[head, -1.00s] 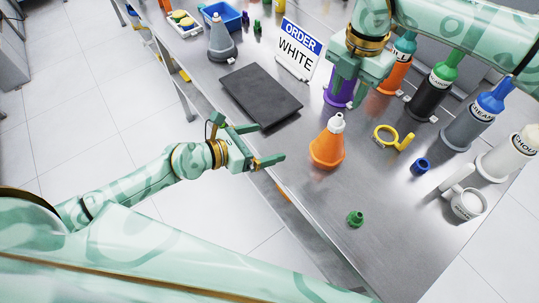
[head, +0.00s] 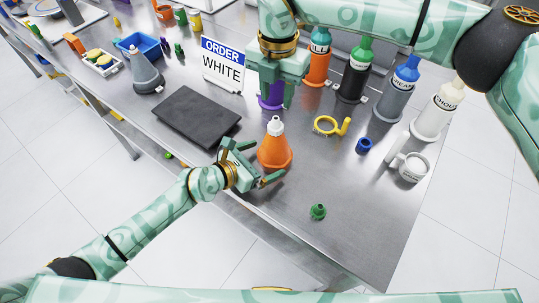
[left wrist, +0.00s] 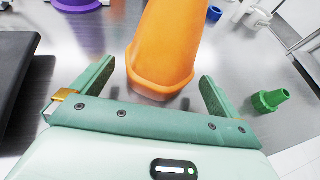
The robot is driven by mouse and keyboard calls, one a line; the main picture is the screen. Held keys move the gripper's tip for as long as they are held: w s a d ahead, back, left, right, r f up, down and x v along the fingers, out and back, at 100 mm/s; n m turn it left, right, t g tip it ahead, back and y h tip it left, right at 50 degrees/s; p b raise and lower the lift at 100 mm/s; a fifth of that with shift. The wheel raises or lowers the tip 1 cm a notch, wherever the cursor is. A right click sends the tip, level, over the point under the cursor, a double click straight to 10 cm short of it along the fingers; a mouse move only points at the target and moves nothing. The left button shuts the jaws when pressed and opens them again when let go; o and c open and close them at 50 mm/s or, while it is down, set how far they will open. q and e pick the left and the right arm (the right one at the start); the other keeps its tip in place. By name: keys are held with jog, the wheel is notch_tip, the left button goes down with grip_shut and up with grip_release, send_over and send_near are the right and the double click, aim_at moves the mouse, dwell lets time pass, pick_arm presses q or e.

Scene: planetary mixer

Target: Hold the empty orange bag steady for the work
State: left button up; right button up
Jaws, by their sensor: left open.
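The orange bag (head: 274,153), a cone with a white tip, stands upright on the steel table. My left gripper (head: 264,161) is open at its near-left side, with one finger toward each side of its base. In the left wrist view the orange bag (left wrist: 165,50) rises just ahead of and between the two fingertips (left wrist: 157,75), with visible gaps on both sides. Its inside is not visible. My right gripper (head: 270,98) points down in front of a purple bag (head: 268,92) and partly hides it; whether its jaws are open or shut is unclear.
A black mat (head: 198,117) lies left of the bag, below the "ORDER WHITE" sign (head: 222,66). Labelled bottles line the back. The front table edge is close.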

aim_at(276, 118)
pick_arm(q)
jog(key=shift+x, duration=1.55)
jog(key=c, duration=0.9)
jog(key=shift+c, duration=0.2)
pick_arm(e)
jog(key=o, duration=0.5)
jog(key=shift+r+n, duration=0.85)
jog(key=shift+n, duration=0.25)
notch_tip(276, 118, down, 11)
jog(key=shift+r+n, duration=0.15)
jog(key=shift+n, duration=0.95)
